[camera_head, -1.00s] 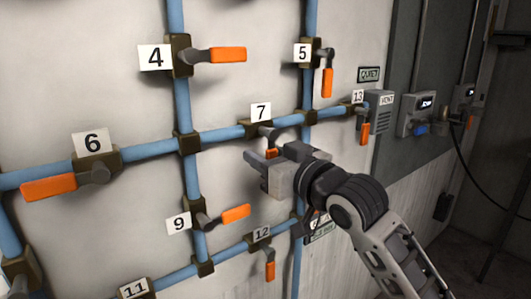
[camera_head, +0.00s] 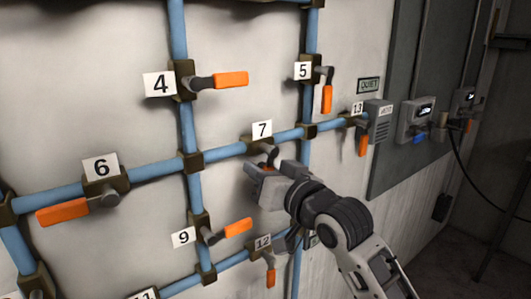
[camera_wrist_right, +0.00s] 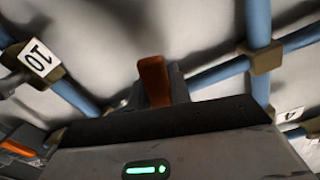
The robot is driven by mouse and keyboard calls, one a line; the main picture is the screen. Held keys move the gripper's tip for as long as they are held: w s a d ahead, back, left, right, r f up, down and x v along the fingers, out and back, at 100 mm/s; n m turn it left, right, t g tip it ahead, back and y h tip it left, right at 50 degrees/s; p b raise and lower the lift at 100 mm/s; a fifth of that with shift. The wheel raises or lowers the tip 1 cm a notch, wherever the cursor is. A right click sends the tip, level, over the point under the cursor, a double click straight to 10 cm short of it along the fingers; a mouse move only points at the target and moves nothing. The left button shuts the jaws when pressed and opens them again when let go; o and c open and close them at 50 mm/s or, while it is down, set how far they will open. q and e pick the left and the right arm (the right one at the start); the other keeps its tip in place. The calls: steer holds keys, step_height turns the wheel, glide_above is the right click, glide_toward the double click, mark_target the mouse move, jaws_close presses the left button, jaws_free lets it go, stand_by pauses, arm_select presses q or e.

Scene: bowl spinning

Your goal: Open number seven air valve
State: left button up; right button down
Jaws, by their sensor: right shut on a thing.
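The valve marked 7 (camera_head: 262,129) sits on a blue pipe in the middle of the head view. Its dark lever (camera_head: 270,152) hangs downward. The gripper and wrist hide most of the handle in the head view. My left gripper is in neither view.
Other orange-handled valves surround it: valve 5 (camera_head: 327,99) above right, valve 4 (camera_head: 231,79) above left, valve 9 (camera_head: 238,227) below left, valve 12 (camera_head: 271,278) below and valve 13 (camera_head: 363,145) to the right. Blue pipes run along the pale wall.

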steer(key=m, duration=0.1)
steer(key=p, duration=0.1)
steer(key=m+p, duration=0.1)
steer(key=shift+s+a+r+m, duration=0.15)
steer(key=shift+s+a+m, duration=0.1)
steer(key=shift+a+m, duration=0.1)
steer(key=c, duration=1.3)
jaws_free()
steer(key=shift+s+d, duration=0.1)
steer(key=b+v, duration=0.2)
steer(key=v, duration=1.3)
steer(key=shift+s+d+r, duration=0.1)
steer(key=shift+s+d, duration=0.1)
steer(key=shift+s, duration=0.1)
